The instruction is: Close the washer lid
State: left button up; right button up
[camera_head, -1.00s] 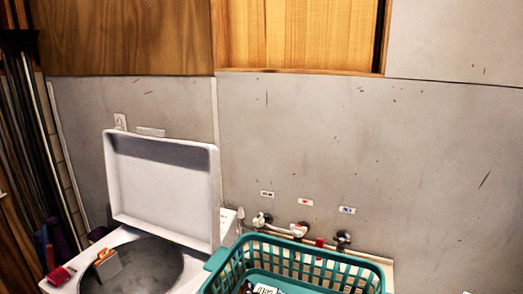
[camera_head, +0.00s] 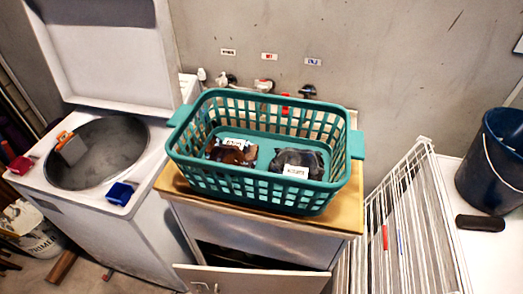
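The washer (camera_head: 130,218) stands at the left. Its white lid (camera_head: 110,62) is raised, leaning back toward the wall, and the round drum opening (camera_head: 108,160) is uncovered. An orange-handled grey tool, perhaps a brush or scraper (camera_head: 72,147), shows at the left part of the opening; I cannot tell if it rests on the rim or hangs inside. A blue object (camera_head: 119,194) sits on the washer top at the front right, and a red one (camera_head: 20,165) at the left. Neither of my grippers is in view.
A teal basket (camera_head: 262,187) with dark labelled items stands on a wooden-topped cabinet (camera_head: 345,205) beside the washer; the cabinet's door (camera_head: 250,279) is open. A white drying rack (camera_head: 410,215) and dark bucket (camera_head: 492,160) are at the right. A paint bucket (camera_head: 30,230) is at lower left.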

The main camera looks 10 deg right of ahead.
aim_at(117, 54)
jog(key=u, duration=0.65)
jog(key=i+l+u, duration=0.1)
jog(key=i+l, duration=0.2)
